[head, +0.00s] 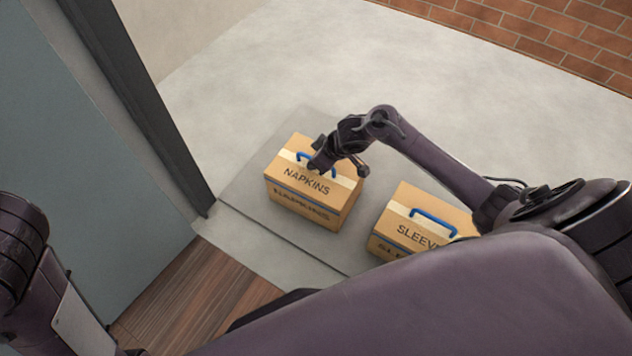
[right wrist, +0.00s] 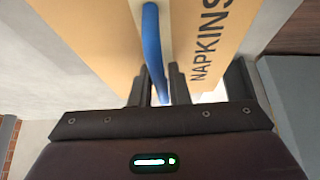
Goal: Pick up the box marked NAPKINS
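The box marked NAPKINS (head: 290,207) is a tan carton with a pale tape strip and a blue handle on top. It stands upright on the grey mat in the head view. It also fills the top of the right wrist view (right wrist: 205,15). My right gripper (head: 314,168) is at the box's top, over the handle. In the right wrist view the blue handle (right wrist: 152,40) runs between its two close-set fingers, which appear shut on it. The arm partly hides the handle in the head view. My left gripper is out of view; only part of the left arm shows at lower left.
A similar box marked SLEEVES (head: 405,235), its label partly hidden by my right arm, stands to the right with its own blue handle. Both stand on a grey mat (head: 250,190). A dark post and grey panel (head: 90,150) rise at left. Clear floor (head: 400,60) lies behind.

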